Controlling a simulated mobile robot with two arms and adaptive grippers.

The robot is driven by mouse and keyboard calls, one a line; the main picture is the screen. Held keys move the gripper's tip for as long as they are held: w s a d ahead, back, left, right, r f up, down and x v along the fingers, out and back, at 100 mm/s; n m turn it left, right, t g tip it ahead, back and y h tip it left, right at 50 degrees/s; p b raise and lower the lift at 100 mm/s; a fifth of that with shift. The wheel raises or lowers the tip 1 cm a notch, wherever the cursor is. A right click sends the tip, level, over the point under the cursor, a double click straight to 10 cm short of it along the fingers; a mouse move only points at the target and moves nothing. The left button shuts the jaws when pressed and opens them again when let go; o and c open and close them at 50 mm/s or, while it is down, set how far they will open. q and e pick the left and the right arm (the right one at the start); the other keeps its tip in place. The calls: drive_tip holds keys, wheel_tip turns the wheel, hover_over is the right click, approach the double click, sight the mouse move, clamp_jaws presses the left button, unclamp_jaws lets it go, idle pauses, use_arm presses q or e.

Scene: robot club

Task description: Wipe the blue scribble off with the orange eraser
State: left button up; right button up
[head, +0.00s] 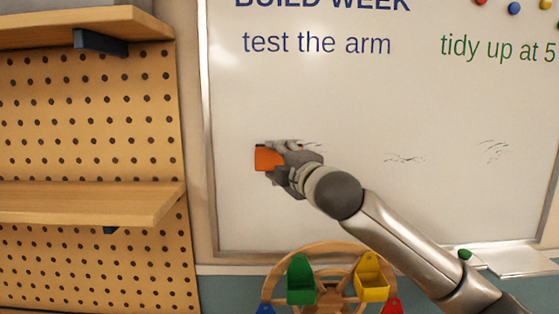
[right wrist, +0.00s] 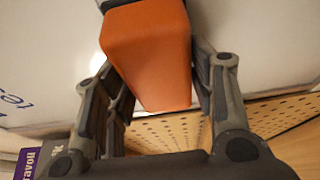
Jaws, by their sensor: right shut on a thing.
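My right gripper (head: 284,157) is shut on the orange eraser (head: 266,158) and holds it at the left part of the whiteboard (head: 320,215). In the right wrist view the eraser (right wrist: 150,50) sits between the two fingers, its dark part at the top edge. Whether it touches the board is hard to tell. Faint dark marks (head: 405,158) show on the board right of the gripper, with more marks (head: 492,150) farther right and thin strokes just beside the hand. They look dark grey; no clearly blue scribble shows. My left gripper is out of view.
Blue writing (head: 317,43) and green writing (head: 498,48) stand higher on the board, with round magnets (head: 514,8) at the top right. A wooden wheel with coloured buckets (head: 301,280) stands below. Pegboard shelves (head: 90,203) are at the left. A ledge (head: 515,260) is at the lower right.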

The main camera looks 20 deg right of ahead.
drive_tip(key=shift+w+d, duration=0.15)
drive_tip(key=shift+w, duration=0.35)
drive_tip(key=shift+p, duration=0.3)
